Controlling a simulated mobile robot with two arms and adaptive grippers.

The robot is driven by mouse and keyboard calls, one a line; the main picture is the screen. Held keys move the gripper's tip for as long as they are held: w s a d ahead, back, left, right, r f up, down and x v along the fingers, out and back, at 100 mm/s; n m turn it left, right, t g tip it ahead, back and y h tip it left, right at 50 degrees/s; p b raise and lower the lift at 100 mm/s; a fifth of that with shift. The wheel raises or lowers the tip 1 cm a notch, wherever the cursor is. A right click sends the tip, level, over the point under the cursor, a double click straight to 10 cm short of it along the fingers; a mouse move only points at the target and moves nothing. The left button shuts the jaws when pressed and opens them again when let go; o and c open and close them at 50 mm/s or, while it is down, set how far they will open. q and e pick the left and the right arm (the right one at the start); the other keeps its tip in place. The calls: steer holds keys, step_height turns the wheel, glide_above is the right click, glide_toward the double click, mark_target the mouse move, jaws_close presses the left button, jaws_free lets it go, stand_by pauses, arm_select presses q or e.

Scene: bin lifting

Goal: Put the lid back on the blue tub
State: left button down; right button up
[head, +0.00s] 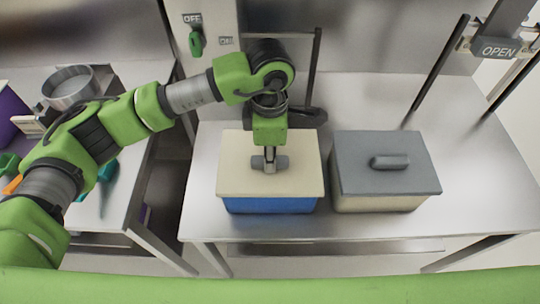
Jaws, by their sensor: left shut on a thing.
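The blue tub (270,206) stands on the steel table near its front left. A cream lid (236,172) lies over the tub's top and covers its opening; only the blue front wall shows below it. I cannot tell whether the lid is fully seated. My left gripper (269,163) points down at the lid's middle and is shut on its grey handle (282,162). The arm comes in from the left. My right gripper is not in view.
A cream tub (375,203) with a grey lid (360,158) stands just right of the blue tub. The steel table (480,190) is clear to the right. A metal pot (70,88) and other items are on the left counter. An "OPEN" sign (497,50) hangs at the upper right.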

arm_select(q)
steer(key=shift+b, duration=0.5)
stand_by(0.3)
steer(key=c, duration=1.2)
jaws_free()
steer(key=shift+c, duration=0.2)
steer(key=shift+r+p, duration=1.25)
steer(key=shift+r, duration=2.25)
jaws_close()
